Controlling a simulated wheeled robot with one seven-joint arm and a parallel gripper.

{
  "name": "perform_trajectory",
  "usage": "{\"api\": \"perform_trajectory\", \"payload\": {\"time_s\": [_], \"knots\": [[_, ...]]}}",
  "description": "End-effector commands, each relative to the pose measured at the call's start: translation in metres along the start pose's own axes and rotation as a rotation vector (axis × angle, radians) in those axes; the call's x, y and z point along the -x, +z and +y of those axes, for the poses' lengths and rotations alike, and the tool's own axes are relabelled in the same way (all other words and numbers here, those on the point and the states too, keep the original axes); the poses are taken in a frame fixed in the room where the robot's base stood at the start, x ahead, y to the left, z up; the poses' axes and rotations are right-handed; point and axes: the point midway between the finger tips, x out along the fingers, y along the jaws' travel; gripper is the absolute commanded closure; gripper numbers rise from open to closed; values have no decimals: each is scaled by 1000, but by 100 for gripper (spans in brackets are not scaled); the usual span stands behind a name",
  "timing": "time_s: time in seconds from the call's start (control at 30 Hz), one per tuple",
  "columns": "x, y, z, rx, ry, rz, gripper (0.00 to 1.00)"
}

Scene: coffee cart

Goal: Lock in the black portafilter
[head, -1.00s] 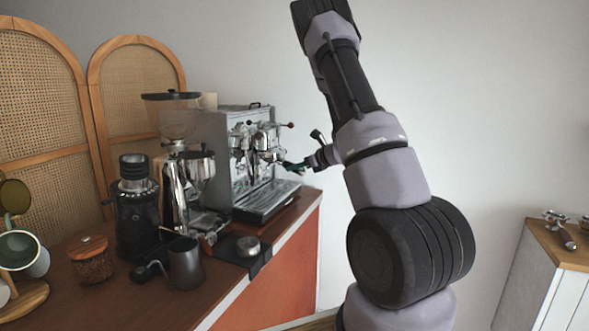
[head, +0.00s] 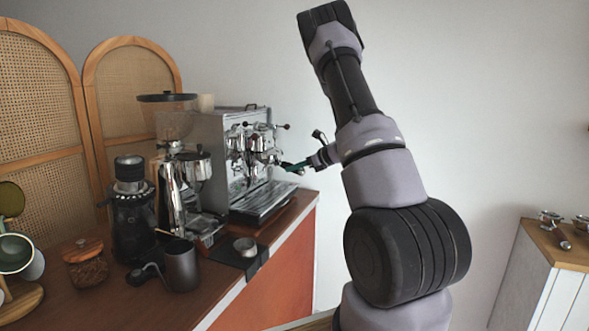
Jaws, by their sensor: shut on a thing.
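The chrome espresso machine (head: 215,150) stands on the counter, with its group heads (head: 258,142) facing right. My gripper (head: 291,166) is small in the view, with dark green fingers reaching left to the front of the nearer group head. It is shut on what appears to be the handle of the black portafilter. The portafilter's handle is mostly covered by the fingers, and its basket cannot be told apart from the chrome around the group. Whether it is seated or at what angle it sits cannot be told.
Grinders (head: 133,215), a dark pitcher (head: 181,266), a tamping mat (head: 243,262), a lidded jar (head: 86,263) and a mug stand stand along the counter (head: 215,297). A side cabinet (head: 562,246) at the right holds metal portafilter-like tools (head: 562,235). The floor gap between is partly hidden by my arm.

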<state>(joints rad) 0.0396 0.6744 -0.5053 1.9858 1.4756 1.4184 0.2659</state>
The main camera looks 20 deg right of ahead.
Motion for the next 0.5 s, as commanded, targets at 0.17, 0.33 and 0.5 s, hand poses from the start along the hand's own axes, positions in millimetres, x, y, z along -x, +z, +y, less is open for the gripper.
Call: {"api": "perform_trajectory", "payload": {"time_s": [0.17, 0.33, 0.5], "knots": [[0, 0, 0, 0, 0, 0, 100], [-1, 0, -4, 12, 24, 0, 100], [-1, 0, -12, 35, 73, -1, 100]]}}
